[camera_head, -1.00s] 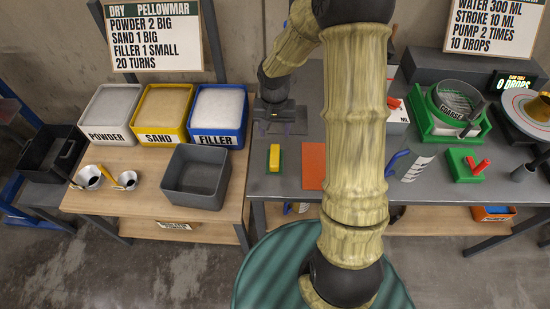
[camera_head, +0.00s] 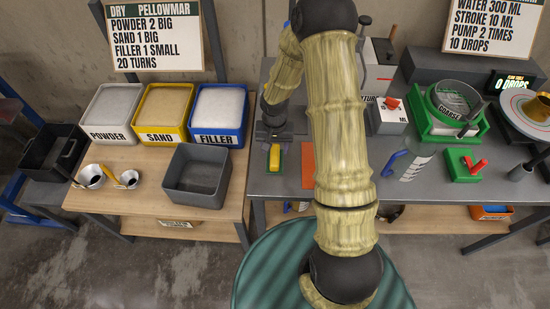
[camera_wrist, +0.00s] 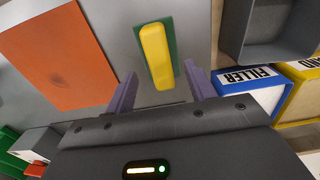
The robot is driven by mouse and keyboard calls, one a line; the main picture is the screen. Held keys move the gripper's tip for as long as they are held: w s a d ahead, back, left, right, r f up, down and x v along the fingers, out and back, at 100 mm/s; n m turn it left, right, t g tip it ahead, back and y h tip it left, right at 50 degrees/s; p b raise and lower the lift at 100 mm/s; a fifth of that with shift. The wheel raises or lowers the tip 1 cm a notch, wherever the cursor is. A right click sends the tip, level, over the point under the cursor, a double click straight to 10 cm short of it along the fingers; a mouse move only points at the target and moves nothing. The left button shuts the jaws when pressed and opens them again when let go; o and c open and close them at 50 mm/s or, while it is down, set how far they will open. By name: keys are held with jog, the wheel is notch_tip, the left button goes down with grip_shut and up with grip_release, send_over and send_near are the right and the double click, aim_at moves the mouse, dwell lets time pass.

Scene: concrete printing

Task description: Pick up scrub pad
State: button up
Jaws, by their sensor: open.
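The scrub pad (camera_head: 274,157) is a small yellow block with a green layer under it. It lies on the grey table near its left edge. In the wrist view the scrub pad (camera_wrist: 157,56) shows just beyond the fingertips, roughly centred between them. My gripper (camera_wrist: 160,82) is open and empty, with two purple-grey fingers apart. In the head view my gripper (camera_head: 274,138) is above and just behind the pad's far end. The fingertips are hard to make out there.
An orange mat (camera_head: 308,165) lies right of the pad. A grey bin (camera_head: 197,190) stands to the left on the wooden table, before the blue FILLER tub (camera_head: 217,139). A white box (camera_head: 388,118) and a blue-handled jug (camera_head: 413,165) stand to the right.

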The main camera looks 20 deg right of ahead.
aim_at(275, 154)
jog(key=shift+f+p, duration=0.75)
jog(key=shift+f, duration=1.7)
jog(key=shift+c, duration=0.2)
jog(key=c, duration=1.1)
jog(key=shift+r, duration=0.15)
notch_tip(275, 154, up, 10)
jog(key=shift+f+b, duration=0.1)
jog(key=shift+b, duration=0.8)
